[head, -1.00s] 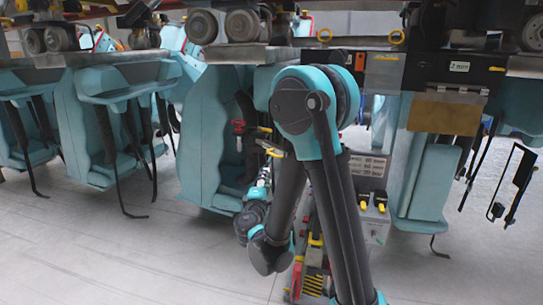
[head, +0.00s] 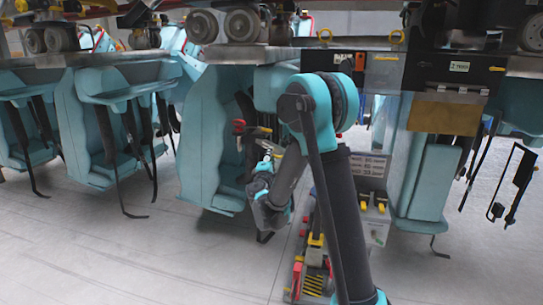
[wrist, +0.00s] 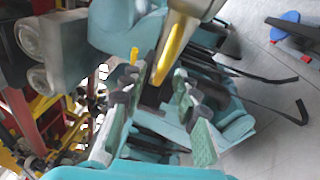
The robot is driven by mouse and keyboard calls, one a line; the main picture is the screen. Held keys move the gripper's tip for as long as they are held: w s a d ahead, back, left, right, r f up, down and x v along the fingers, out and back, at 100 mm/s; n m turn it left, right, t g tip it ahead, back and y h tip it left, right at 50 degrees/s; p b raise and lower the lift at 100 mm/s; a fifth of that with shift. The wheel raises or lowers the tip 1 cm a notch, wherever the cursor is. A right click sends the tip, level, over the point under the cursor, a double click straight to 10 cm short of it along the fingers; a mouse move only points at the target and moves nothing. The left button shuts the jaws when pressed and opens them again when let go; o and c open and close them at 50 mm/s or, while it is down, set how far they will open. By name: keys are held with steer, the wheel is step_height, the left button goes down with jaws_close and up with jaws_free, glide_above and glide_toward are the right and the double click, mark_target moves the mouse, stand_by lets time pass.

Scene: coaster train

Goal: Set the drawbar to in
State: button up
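I cannot tell for certain which part is the drawbar. A grey bar with a long yellow strip (wrist: 174,48) hangs at the top centre of the wrist view, just beyond my fingers. My gripper (wrist: 156,118) is open, its two green-padded fingers apart, with no object clearly held between them. In the head view my gripper (head: 268,152) is small and partly hidden by my own wrist, close to the teal seats under the train. A red handle (head: 239,127) sits just left of and above it.
Teal seats (head: 95,125) with dark hanging straps fill the left. Wheels (head: 220,26) run above on the train. A grey box with yellow-topped levers (head: 374,215) stands behind my arm at right. Grey floor (head: 130,255) is clear at front left.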

steer(key=shift+x, duration=1.05)
jaws_close()
